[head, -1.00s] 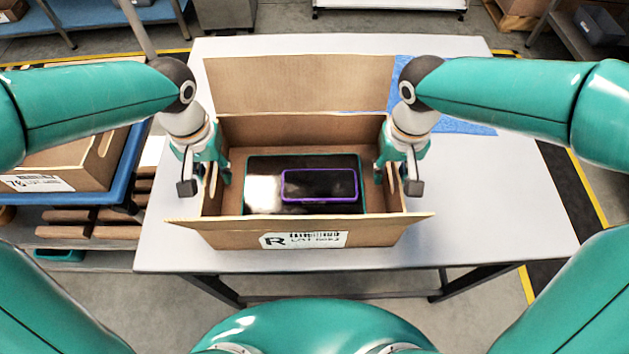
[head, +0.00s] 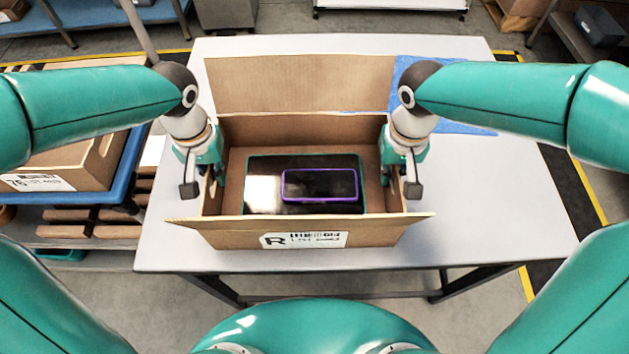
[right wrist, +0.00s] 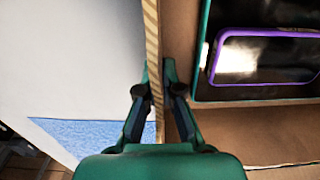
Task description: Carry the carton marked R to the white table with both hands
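The open brown carton marked R (head: 225,240) stands on the white table (head: 490,210), its label facing me. A dark, teal-edged flat case (head: 262,185) lies in it, with a smaller purple-edged device (head: 320,184) on top. My left gripper (head: 206,188) is at the carton's left wall, one finger inside and one outside, drawn together on it. My right gripper (head: 398,184) is at the right wall in the same way. In the right wrist view its fingers (right wrist: 158,75) close on the wall's edge from both sides. The left fingertips are partly hidden.
A blue-topped stand at the left holds another carton (head: 75,165) marked 76. A blue mat (head: 465,118) lies on the white table behind my right arm. The table's right side is clear. Shelves stand at the back.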

